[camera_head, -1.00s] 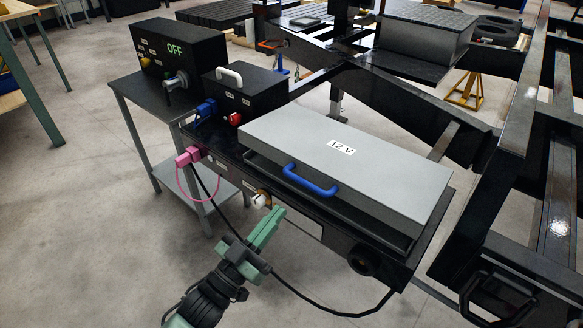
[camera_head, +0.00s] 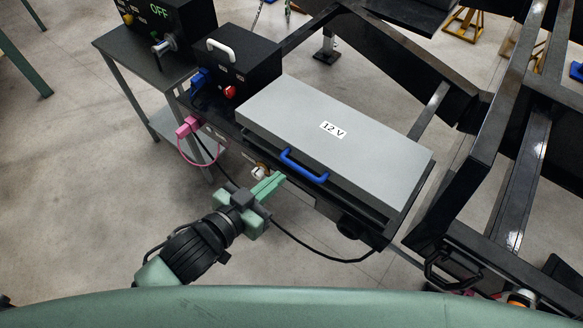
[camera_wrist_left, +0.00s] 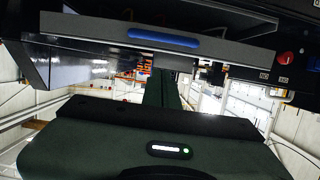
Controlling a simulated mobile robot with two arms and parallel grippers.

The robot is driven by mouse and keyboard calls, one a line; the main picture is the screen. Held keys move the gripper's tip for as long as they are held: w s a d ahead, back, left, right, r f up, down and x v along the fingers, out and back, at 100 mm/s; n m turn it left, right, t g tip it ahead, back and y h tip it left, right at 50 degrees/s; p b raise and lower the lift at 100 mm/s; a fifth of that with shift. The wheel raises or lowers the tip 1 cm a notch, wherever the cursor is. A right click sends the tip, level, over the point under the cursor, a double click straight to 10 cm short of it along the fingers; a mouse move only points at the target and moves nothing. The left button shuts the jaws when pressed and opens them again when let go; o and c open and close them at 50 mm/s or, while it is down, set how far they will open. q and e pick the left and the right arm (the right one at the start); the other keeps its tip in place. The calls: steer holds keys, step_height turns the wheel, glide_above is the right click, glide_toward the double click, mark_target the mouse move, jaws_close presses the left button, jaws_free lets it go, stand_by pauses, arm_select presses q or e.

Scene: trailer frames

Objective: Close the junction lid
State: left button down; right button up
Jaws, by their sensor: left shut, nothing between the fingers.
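The junction lid (camera_head: 300,125) is a flat grey panel marked "12 V" on top of a black box on the trailer frame. A blue handle (camera_head: 304,166) sits on its near edge. A dark gap shows under the lid's near and right edges, so it looks slightly raised. My left gripper (camera_head: 279,178) is green, shut and empty, just in front of and below the handle, apart from it as far as I can tell. The blue handle also shows in the left wrist view (camera_wrist_left: 163,38), above the gripper. My right gripper is not in view.
A black box with a white handle (camera_head: 232,49) and red knob stands left of the lid. A pink plug (camera_head: 188,126) and a black cable (camera_head: 318,250) are near my left gripper. Black trailer beams (camera_head: 480,140) lie to the right.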

arm_select(q)
steer(key=w+d+f, duration=0.3)
steer(key=w+f, duration=0.2)
steer(key=shift+d+p, duration=0.3)
steer(key=shift+d, duration=0.05)
steer(key=shift+w, duration=0.1)
step_height(320, 180, down, 3)
steer(key=shift+a+f+b, duration=0.1)
steer(key=shift+f+b, duration=0.05)
steer(key=shift+b, duration=0.7)
